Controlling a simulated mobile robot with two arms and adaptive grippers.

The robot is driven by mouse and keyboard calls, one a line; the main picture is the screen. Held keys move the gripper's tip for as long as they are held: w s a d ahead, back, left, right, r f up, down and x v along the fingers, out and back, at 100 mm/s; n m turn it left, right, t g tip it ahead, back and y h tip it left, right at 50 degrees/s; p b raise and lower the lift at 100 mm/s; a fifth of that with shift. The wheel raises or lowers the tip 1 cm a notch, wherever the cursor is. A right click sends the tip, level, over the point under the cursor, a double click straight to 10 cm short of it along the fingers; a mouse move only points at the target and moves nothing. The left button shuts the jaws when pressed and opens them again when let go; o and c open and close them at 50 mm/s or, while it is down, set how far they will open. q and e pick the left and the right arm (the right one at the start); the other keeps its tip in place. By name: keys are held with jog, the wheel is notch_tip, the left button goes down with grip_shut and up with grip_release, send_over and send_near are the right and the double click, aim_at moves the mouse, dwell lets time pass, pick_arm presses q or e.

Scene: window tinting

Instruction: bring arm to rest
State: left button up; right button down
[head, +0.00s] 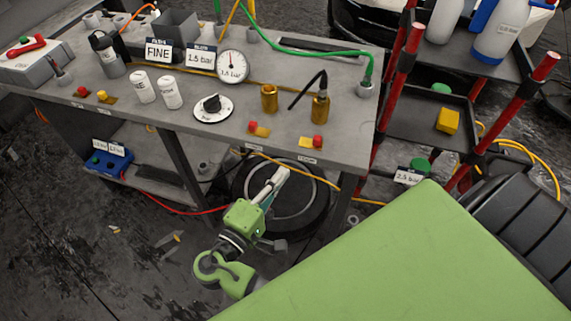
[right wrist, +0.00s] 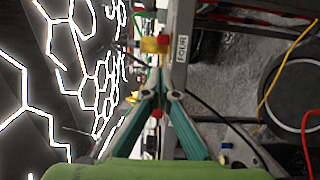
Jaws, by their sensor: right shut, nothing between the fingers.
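My right gripper (head: 281,174) shows in the head view, low in front of the grey workbench and below its top. Its arm is green and comes up from the bottom. The fingers are shut with nothing between them. In the right wrist view the fingertips (right wrist: 157,88) meet near the middle. They appear close to the bench's front edge; I cannot tell the exact gap. My left gripper is not in view.
The workbench (head: 225,130) holds a dial gauge (head: 232,66), a black knob (head: 212,104), brass fittings (head: 320,108) and white bottles (head: 171,92). A tire (head: 316,200) is under it. A cart with red posts (head: 398,96) stands right. Floor at left is mostly open.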

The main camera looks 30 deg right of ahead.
jog(key=shift+f, duration=0.1)
dwell(0.4)
jog(key=s+f+n+g+y, duration=0.2)
jog(key=s+f+n+y, duration=0.15)
jog(key=f, duration=1.35)
jog(key=s+f+n+g+y, duration=0.15)
jog(key=s+f+y, duration=0.3)
jog(key=f, duration=1.25)
jog(key=s+f+m+g+y, duration=0.2)
jog(key=s+f+m+y, duration=0.2)
jog(key=s+f, duration=0.5)
jog(key=s+d+f+m+g+y, duration=0.1)
jog(key=s+f+m+y, duration=0.3)
jog(key=s+f, duration=0.5)
jog(key=s, duration=0.8)
jog(key=shift+g, duration=0.35)
